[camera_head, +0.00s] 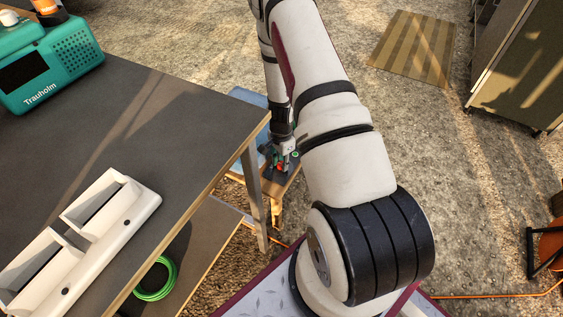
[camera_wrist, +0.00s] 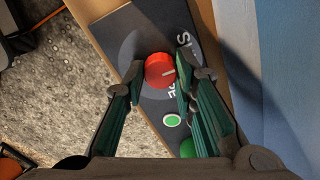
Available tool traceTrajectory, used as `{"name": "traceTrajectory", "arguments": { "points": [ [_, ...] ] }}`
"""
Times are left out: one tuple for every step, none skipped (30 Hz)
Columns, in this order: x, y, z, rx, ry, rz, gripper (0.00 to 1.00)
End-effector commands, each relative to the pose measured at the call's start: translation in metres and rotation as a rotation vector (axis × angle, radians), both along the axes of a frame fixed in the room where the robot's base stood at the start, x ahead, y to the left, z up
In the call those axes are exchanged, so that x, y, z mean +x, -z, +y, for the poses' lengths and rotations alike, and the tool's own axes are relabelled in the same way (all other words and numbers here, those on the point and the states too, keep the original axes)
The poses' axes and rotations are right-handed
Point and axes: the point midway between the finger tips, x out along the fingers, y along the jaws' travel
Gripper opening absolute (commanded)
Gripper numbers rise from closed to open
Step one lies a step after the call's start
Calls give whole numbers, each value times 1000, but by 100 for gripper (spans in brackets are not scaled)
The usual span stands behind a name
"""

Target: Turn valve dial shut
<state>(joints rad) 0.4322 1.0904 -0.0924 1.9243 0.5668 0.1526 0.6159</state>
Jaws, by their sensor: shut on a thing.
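White letters on the panel are partly hidden by my right finger. My gripper (camera_wrist: 159,75) has its two green-lined fingers on either side of the dial and is shut on it. In the head view my gripper (camera_head: 281,161) reaches down to the small wooden stand (camera_head: 277,190), with a bit of red at its tips. A green round button (camera_wrist: 172,120) with a pale rim is on the panel below the dial.
A dark table (camera_head: 150,120) at left has a teal Trauholm box (camera_head: 50,65) and a white tray (camera_head: 85,235). A green hose coil (camera_head: 155,280) lies below. A blue surface (camera_wrist: 285,60) stands right of the panel. Open gravel lies right of my arm.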

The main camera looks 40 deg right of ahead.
Motion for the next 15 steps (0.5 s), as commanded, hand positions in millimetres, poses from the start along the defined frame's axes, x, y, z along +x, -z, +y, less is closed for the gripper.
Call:
{"name": "traceTrajectory", "arguments": {
  "points": [
    [2,0,-1,-3,-19,-4,0],
    [2,0,-1,-3,-29,-4,0],
    [2,0,-1,-3,-42,-4,0],
    [2,0,-1,-3,-51,-4,0],
    [2,0,-1,-3,-59,-4,0],
    [2,0,-1,-3,-67,-4,0],
    [2,0,-1,-3,-73,-4,0],
    [2,0,-1,-3,-77,-4,0],
    [2,0,-1,-3,-82,-4,0],
    [2,0,-1,-3,-85,-4,0],
    [2,0,-1,-3,-87,-4,0],
    [2,0,-1,-3,-89,-4,0],
    [2,0,-1,-3,-90,-4,0],
    [2,0,-1,-2,-91,-4,0],
    [2,0,-1,-2,-91,-4,0]
  ]
}}
